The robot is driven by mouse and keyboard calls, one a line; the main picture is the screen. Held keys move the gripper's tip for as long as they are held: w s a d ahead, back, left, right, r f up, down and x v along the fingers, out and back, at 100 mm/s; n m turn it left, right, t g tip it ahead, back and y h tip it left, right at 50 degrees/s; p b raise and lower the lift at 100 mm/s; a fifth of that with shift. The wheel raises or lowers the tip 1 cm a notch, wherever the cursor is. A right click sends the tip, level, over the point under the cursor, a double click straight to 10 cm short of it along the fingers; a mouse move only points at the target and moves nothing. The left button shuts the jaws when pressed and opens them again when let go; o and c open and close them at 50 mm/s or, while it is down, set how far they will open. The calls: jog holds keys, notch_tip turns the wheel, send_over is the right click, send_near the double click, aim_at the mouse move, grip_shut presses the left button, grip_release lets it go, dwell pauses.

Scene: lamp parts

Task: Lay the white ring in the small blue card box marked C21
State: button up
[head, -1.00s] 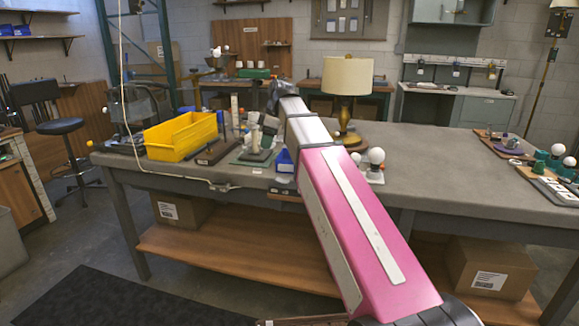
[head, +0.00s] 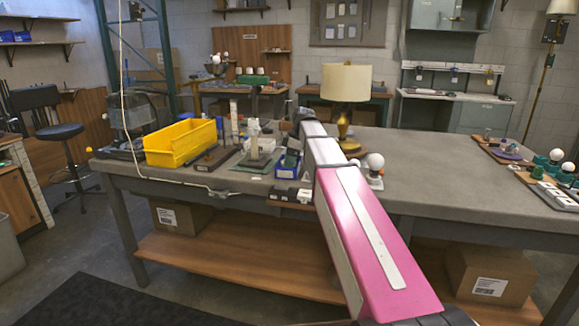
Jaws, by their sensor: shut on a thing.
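A small blue box (head: 286,174) stands near the table's front edge, left of my arm. Any mark on it is too small to read. My arm reaches over the table, and its far end bends down beside the box. My gripper (head: 291,158) shows only as a small dark shape at the blue box, partly covered by my arm. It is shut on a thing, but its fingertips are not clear. The white ring cannot be made out. I cannot tell whether the gripper is above the box or inside it.
A yellow bin (head: 181,143) stands to the left on the grey table (head: 440,165). Stands with white parts (head: 254,148) are between it and the blue box. A lamp with a cream shade (head: 346,83) and a white bulb (head: 376,161) are close right of my arm. The table's middle right is clear.

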jog(key=shift+f, duration=1.35)
jog(key=shift+f, duration=0.15)
jog(key=o, duration=0.7)
jog(key=shift+o, duration=0.2)
jog(key=v, duration=1.2)
